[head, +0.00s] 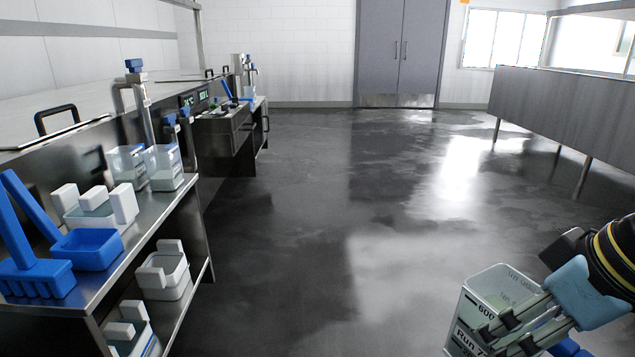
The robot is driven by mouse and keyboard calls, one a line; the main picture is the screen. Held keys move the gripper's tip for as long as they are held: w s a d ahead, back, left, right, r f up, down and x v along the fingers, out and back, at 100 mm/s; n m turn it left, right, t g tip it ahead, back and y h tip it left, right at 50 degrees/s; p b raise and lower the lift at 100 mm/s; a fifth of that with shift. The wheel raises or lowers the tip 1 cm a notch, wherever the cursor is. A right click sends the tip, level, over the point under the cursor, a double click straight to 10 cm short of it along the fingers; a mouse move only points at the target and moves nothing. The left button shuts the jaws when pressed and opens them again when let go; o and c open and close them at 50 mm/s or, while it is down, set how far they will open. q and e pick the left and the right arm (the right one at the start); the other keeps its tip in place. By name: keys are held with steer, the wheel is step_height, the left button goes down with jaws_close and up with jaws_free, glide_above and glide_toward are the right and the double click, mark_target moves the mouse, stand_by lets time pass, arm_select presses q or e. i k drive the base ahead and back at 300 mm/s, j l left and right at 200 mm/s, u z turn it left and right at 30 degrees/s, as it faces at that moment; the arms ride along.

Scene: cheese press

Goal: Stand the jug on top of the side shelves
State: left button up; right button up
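A clear jug (497,285) with a "600" mark and a "Run 7" label is at the lower right of the head view, slightly tilted. My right gripper (508,331) has its fingers at the jug's right side and appears shut on it, holding it over the floor; the jug's bottom is cut off. The steel side shelves (150,222) stand at the left, well apart from the jug. On their top are two similar clear jugs (163,167), a tub with white blocks (95,208), a blue scoop (88,249) and a blue brush (37,278). My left gripper is not in view.
White tubs (163,272) stand on the lower shelf. A long steel vat (75,140) with controls runs behind the shelves. Wet dark floor (310,240) lies open in the middle. A grey table (565,115) stands at the right, and grey doors (400,50) are at the back.

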mark_target(144, 206)
steer(key=i+u, duration=0.25)
steer(key=u, duration=0.2)
steer(key=i+l+u, duration=0.2)
steer(key=u, duration=0.3)
steer(key=i+l+u, duration=0.25)
steer(key=u, duration=0.2)
steer(key=i+l+u, duration=0.15)
steer(key=l+u, duration=0.15)
steer(key=u, duration=0.2)
